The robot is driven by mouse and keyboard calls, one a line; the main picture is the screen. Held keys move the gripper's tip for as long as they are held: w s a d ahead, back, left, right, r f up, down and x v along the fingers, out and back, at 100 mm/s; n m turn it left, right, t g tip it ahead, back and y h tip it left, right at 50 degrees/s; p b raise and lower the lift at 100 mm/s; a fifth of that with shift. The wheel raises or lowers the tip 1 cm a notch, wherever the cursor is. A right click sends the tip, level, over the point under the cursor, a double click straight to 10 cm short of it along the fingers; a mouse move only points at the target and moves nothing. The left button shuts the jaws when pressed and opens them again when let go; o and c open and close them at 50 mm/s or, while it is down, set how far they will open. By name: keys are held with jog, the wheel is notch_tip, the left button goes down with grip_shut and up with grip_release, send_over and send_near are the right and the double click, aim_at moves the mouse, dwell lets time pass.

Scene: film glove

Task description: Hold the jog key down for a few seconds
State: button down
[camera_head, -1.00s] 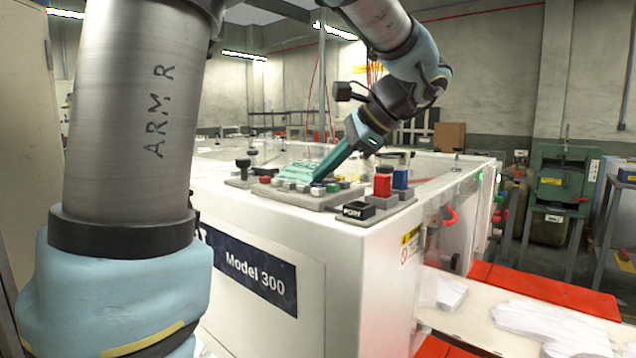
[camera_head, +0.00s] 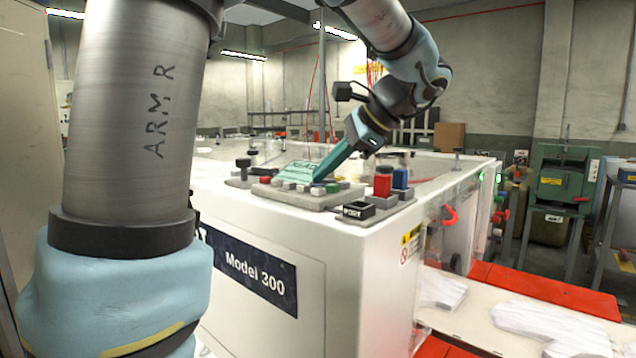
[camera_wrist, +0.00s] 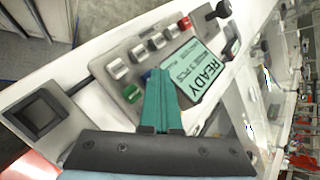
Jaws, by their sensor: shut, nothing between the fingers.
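The control panel (camera_head: 300,198) sits on top of the white machine. It carries a lit display (camera_wrist: 198,72) reading READY and a row of small keys. In the wrist view I see a red key (camera_wrist: 184,22), several grey keys (camera_wrist: 137,51) and a green key (camera_wrist: 130,93). A blue key (camera_wrist: 147,76) is partly hidden by my fingers. No jog label is legible. My gripper (camera_head: 319,182) is shut and empty, its teal fingers slanting down to the key row. In the wrist view its tips (camera_wrist: 157,73) are beside the blue key; contact cannot be told.
A black square switch (camera_wrist: 38,113) stands at the panel's end. White gloves (camera_head: 545,322) lie on the lower table at right.

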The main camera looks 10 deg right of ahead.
jog(key=shift+r+p, duration=0.9)
notch_tip(320, 180, up, 5)
jog(key=p, duration=0.4)
jog(key=shift+s, duration=0.1)
dwell(0.4)
